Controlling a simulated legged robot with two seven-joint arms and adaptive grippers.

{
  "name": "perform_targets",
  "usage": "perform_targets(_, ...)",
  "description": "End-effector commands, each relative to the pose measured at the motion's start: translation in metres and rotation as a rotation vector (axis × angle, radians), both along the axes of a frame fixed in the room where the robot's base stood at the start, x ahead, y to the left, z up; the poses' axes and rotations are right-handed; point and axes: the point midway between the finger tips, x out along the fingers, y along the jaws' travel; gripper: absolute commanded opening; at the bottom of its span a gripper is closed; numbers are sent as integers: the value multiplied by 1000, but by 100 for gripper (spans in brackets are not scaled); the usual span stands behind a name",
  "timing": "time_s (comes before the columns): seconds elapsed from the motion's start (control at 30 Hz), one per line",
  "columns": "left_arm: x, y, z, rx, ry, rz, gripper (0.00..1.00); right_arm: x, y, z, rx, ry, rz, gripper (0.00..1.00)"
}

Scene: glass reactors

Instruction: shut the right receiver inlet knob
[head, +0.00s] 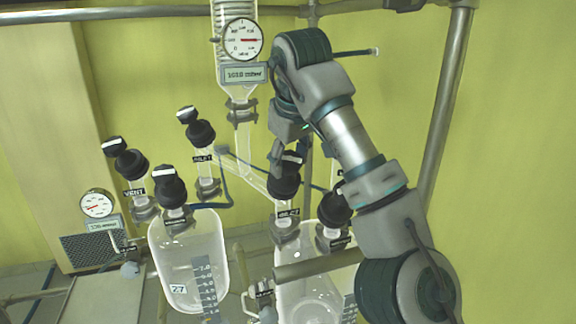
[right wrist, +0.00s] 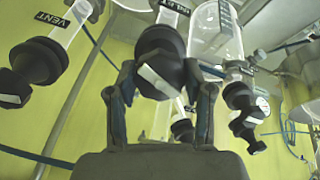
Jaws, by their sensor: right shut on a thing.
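The right receiver inlet knob (head: 287,168) is a black knob with a pale bar handle, above an INLET label, on the right glass receiver (head: 310,295). My right gripper (head: 291,150) is at the top of this knob, coming from above. In the right wrist view, the gripper's two fingers (right wrist: 162,95) stand on either side of the knob (right wrist: 162,55) and its pale handle, and the gripper is shut on it. Its label shows above it there. The gripper partly hides the handle in the head view. My left gripper is not in view.
Another black knob (head: 335,206) sits close to the right. The left receiver (head: 190,260) has its own inlet knob (head: 200,132), vent knob (head: 131,163) and a third knob (head: 171,190). A glass column with a gauge (head: 243,40) stands behind. My right arm hides part of the right side.

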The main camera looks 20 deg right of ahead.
Motion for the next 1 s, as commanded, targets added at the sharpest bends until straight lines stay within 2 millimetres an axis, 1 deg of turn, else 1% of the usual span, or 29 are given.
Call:
perform_targets(0.3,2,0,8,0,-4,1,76,-1,0,3,27,-10,-42,16)
perform_targets(0.67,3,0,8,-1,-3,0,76,-1,0,3,27,-9,-43,16)
perform_targets(0.7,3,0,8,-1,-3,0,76,-1,0,3,27,-9,-43,61)
perform_targets(0.77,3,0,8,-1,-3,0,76,-1,0,2,26,-8,-43,76)
perform_targets(1.0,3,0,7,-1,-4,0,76,-1,0,1,25,-4,-42,76)
